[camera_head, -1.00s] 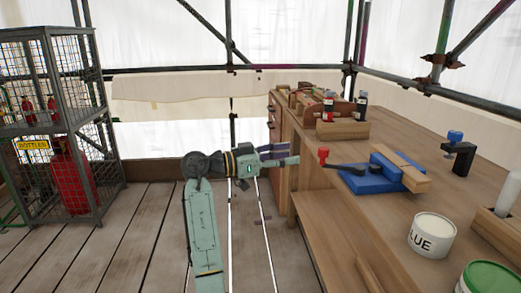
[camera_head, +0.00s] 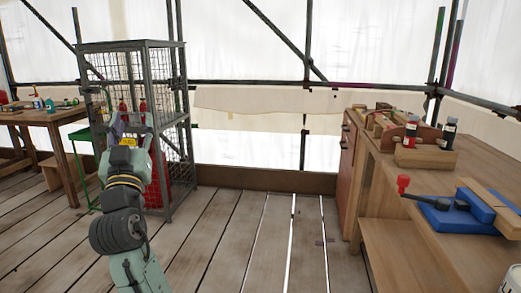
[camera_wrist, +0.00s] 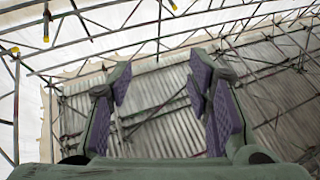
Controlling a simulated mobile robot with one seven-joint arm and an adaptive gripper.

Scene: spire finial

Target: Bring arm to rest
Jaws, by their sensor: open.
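My gripper (camera_head: 130,125) is raised at the left in the head view, in front of the wire cage, pointing up and away. In the wrist view my gripper (camera_wrist: 165,95) has its two purple-padded fingers spread apart with nothing between them.
A wire-mesh cage (camera_head: 180,85) with red bottles stands behind my gripper. A wooden workbench (camera_head: 395,190) with a blue vise (camera_head: 455,215) is at the right. A small table (camera_head: 50,118) stands far left. The plank floor (camera_head: 230,235) between is clear.

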